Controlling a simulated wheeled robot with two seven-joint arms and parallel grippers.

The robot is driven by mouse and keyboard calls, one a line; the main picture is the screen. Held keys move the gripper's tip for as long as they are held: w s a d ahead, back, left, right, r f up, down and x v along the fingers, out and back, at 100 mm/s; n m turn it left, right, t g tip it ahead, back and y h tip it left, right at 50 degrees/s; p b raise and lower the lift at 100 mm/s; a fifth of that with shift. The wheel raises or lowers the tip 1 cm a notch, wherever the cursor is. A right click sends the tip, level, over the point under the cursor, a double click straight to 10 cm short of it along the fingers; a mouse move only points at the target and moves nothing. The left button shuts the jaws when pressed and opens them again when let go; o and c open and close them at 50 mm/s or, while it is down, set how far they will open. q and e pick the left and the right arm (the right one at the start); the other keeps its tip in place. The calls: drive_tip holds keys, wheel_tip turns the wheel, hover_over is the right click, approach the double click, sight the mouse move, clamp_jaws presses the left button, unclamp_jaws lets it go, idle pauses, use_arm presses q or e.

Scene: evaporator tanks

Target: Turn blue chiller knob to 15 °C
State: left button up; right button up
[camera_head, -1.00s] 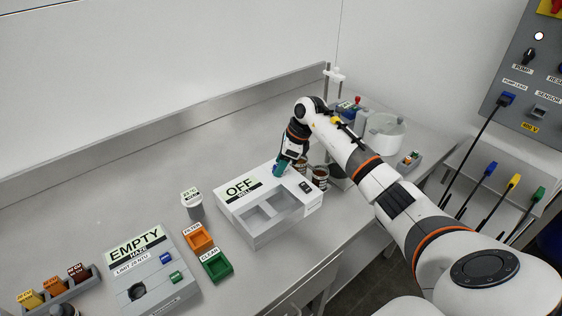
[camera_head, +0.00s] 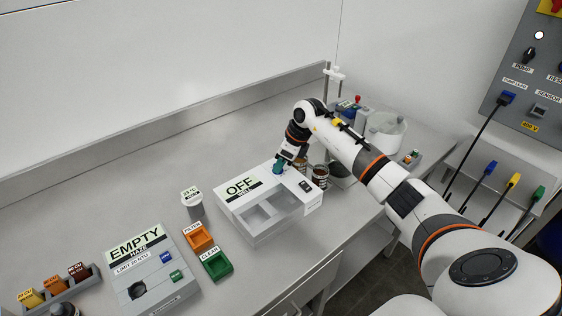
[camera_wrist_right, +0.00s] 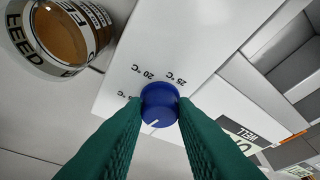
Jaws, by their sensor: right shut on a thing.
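The blue chiller knob (camera_wrist_right: 160,104) shows in the right wrist view, on a white panel (camera_wrist_right: 122,72) with printed temperature marks. My right gripper (camera_wrist_right: 160,112) is shut on the knob, with one green finger on each side. The knob's white pointer line faces the bottom of this view, slightly left. The 20 °C and 25 °C marks are readable; another mark is partly hidden by the left finger. In the head view my right gripper (camera_head: 279,167) is at the back edge of the white box marked OFF (camera_head: 262,232), and hides the knob. My left gripper is out of view.
A jar labelled FEED (camera_wrist_right: 62,35) stands close beside the panel in the wrist view. Orange (camera_head: 198,238) and green (camera_head: 216,265) trays and a display box marked EMPTY (camera_head: 150,275) lie left of the white box.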

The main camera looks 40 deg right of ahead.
drive_tip(key=m, duration=0.2)
drive_tip(key=m+t+h, duration=0.1)
drive_tip(key=m, duration=0.1)
drive_tip(key=shift+a+m+h, duration=0.15)
drive_tip(key=shift+m+h, duration=0.15)
drive_tip(key=shift+a+m+h+b, duration=0.2)
drive_tip(key=shift+m+h, duration=0.3)
drive_tip(key=shift+m, duration=0.75)
drive_tip(key=shift+a+m+h+b, duration=0.1)
drive_tip(key=shift+m+h+b, duration=0.3)
drive_tip(key=shift+m, duration=0.85)
drive_tip(key=shift+r, duration=0.1)
drive_tip(key=shift+d, duration=0.1)
drive_tip(key=o, duration=1)
drive_tip(key=shift+s, duration=0.1)
drive_tip(key=b+v, duration=0.2)
drive_tip(key=v, duration=1)
